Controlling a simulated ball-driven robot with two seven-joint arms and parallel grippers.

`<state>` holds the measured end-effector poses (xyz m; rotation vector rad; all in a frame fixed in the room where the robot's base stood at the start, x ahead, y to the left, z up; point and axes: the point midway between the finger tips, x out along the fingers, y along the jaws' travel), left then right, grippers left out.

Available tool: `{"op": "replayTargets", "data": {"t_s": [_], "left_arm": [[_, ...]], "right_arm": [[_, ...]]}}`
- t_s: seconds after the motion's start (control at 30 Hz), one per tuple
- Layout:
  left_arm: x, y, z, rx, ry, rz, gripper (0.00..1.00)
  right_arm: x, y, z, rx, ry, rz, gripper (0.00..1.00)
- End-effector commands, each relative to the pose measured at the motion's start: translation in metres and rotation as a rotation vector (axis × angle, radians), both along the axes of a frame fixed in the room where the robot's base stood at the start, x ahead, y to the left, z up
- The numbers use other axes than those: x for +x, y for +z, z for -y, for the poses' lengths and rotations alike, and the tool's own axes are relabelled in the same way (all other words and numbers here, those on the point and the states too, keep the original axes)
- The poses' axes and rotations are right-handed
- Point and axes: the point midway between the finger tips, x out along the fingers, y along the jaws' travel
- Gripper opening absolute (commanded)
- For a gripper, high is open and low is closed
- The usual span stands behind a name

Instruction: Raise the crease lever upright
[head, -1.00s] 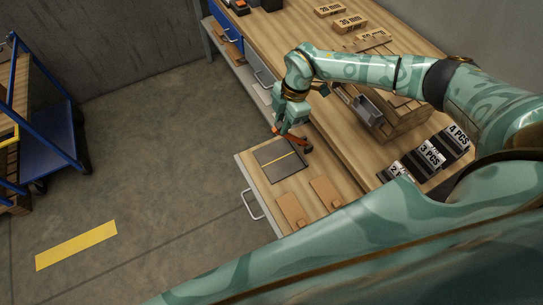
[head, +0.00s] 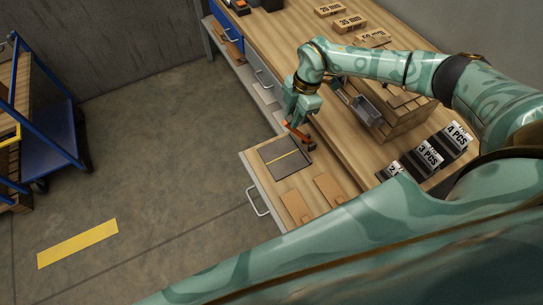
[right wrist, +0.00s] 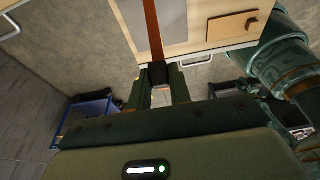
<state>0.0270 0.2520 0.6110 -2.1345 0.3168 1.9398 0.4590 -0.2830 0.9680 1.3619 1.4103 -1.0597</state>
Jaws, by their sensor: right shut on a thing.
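The crease lever (head: 299,135) is a thin orange-red bar at the far right corner of a dark plate with a yellow line (head: 279,166). It leans at a slant, its upper end toward the left. My right gripper (head: 289,121) is shut on the lever's upper end. In the right wrist view, my right gripper (right wrist: 160,88) has its fingers around the black grip (right wrist: 158,73) of the lever, and the orange-brown bar (right wrist: 154,30) runs up from it. The lever's foot is small and partly hidden in the head view. My left gripper is not in view.
The plate lies on a pulled-out wooden drawer board (head: 262,186) beside two brown pieces (head: 297,207). The workbench (head: 270,37) behind holds labelled blocks (head: 349,22) and a wooden unit (head: 395,118).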

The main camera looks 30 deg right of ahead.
Motion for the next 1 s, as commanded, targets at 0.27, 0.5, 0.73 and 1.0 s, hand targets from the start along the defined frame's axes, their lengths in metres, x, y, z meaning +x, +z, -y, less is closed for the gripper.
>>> {"op": "replayTargets", "data": {"t_s": [0.27, 0.5, 0.73, 1.0], "left_arm": [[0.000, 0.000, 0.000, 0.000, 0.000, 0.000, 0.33], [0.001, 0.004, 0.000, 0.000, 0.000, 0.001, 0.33], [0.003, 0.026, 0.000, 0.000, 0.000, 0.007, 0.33], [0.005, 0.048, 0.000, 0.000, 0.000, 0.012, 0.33]], "right_arm": [[0.000, 0.001, -0.001, 0.001, 0.000, 0.001, 0.47], [0.000, 0.004, -0.004, 0.001, 0.001, 0.000, 0.47], [0.000, 0.021, -0.021, 0.002, 0.003, 0.002, 0.47], [-0.001, 0.037, -0.041, 0.002, 0.002, 0.001, 0.47]]}}
